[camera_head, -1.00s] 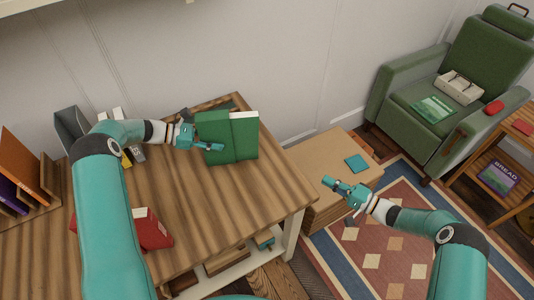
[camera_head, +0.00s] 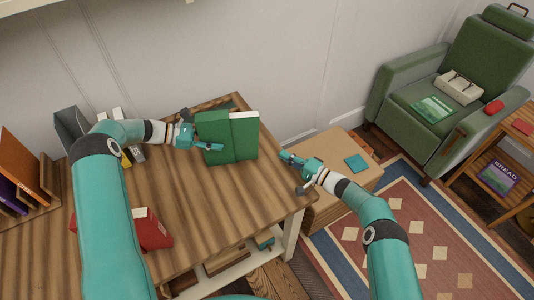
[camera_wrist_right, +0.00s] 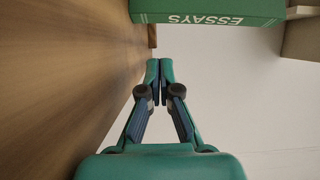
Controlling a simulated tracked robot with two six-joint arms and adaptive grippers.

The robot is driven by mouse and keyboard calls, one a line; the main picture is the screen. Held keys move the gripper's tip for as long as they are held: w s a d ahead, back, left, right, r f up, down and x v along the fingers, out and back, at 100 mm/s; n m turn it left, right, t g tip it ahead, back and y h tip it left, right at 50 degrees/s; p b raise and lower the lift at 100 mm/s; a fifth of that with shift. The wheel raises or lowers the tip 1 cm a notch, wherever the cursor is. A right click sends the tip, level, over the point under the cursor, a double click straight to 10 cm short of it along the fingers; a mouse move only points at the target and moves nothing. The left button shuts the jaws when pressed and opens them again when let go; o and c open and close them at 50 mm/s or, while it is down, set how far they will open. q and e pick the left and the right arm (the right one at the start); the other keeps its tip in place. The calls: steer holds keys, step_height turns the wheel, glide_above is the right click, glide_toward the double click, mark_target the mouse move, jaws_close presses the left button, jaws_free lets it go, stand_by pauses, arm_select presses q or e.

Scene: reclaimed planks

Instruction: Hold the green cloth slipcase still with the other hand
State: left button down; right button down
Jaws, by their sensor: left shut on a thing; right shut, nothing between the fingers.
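The green cloth slipcase (camera_head: 214,128) stands upright near the back right of the wooden table. A green book (camera_head: 245,140) with pale page edges at its top is at its right side; I cannot tell how far it sits inside. My left gripper (camera_head: 215,147) is shut on the slipcase at its left side, one finger showing in front. My right gripper (camera_head: 284,156) is shut and empty, right of the book and apart from it. In the right wrist view its fingertips (camera_wrist_right: 160,64) are together, below a green spine (camera_wrist_right: 210,16) lettered ESSAYS.
A red book (camera_head: 152,230) lies at the table's front left. Grey and orange holders (camera_head: 70,128) stand at the left. The tabletop (camera_head: 220,205) before the slipcase is clear. A low wooden chest (camera_head: 320,165) with a teal item (camera_head: 357,162) stands beyond the right edge.

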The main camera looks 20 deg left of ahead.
mark_target(249, 154)
steer(key=shift+x, duration=1.05)
steer(key=shift+a, duration=0.8)
steer(key=shift+s+a, duration=0.4)
steer(key=shift+a, duration=0.35)
steer(key=shift+s+a, duration=0.4)
steer(key=shift+a, duration=0.4)
steer(key=shift+s+a, duration=0.4)
steer(key=shift+a, duration=0.3)
steer(key=shift+s+a, duration=0.4)
steer(key=shift+a, duration=0.35)
steer(key=shift+s+a, duration=0.4)
steer(key=shift+a, duration=0.3)
